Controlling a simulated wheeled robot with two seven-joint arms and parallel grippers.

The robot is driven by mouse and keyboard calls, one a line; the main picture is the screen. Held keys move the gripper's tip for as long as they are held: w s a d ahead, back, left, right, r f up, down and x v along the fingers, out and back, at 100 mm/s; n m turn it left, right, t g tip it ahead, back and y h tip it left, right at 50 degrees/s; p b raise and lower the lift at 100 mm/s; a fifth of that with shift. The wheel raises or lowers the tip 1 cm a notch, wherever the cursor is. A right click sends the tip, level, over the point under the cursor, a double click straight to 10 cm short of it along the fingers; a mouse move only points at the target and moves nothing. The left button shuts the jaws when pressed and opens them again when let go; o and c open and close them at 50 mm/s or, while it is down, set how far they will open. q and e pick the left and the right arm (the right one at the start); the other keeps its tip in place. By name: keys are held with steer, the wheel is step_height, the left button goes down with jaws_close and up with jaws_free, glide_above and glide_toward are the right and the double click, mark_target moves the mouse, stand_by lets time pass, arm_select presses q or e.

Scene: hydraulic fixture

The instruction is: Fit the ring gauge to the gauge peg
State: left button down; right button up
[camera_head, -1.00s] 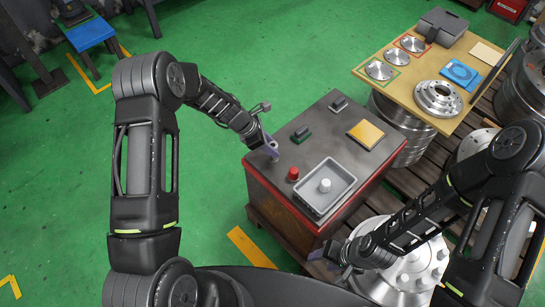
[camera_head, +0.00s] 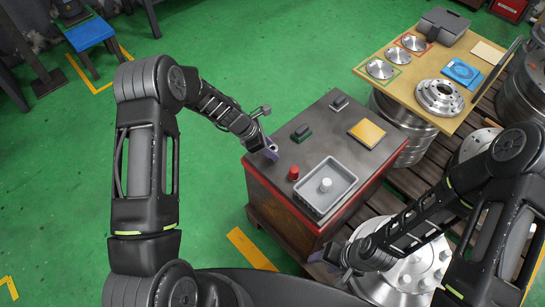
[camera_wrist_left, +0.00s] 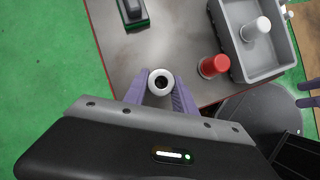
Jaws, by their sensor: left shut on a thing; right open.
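My left gripper (camera_head: 270,151) is over the near left corner of the red cabinet's dark top. It is shut on a pale metal ring (camera_wrist_left: 161,82), the ring gauge, whose dark hole faces the left wrist camera. The ring sits between the purple fingertips. A red peg with a round head (camera_head: 293,173) stands to the right of the gripper, apart from it; it also shows in the left wrist view (camera_wrist_left: 214,66). A white peg (camera_head: 325,185) stands in a grey tray (camera_head: 346,199). I cannot tell which is the gauge peg. My right gripper (camera_head: 330,257) is open, low beside the cabinet.
The cabinet top (camera_head: 325,135) also bears a green-based block (camera_head: 301,133), a dark block (camera_head: 340,103) and a yellow pad (camera_head: 367,133). A wooden table (camera_head: 398,88) with metal discs stands at the back right. Green floor is free at the left.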

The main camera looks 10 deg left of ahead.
arm_select(q)
steer(key=shift+f+b, duration=0.45)
steer(key=shift+f, duration=0.25)
steer(key=shift+s+f, duration=0.1)
steer(key=shift+f, duration=0.1)
stand_by(0.7)
steer(key=c, duration=1.3)
jaws_free()
steer(key=o, duration=0.4)
steer(key=shift+s+d+f, duration=0.1)
steer(key=shift+s+f, duration=0.05)
steer(key=v, duration=0.5)
steer(key=w+v, duration=0.1)
steer(key=v, duration=0.2)
steer(key=shift+r, duration=0.3)
steer(key=shift+a, duration=0.2)
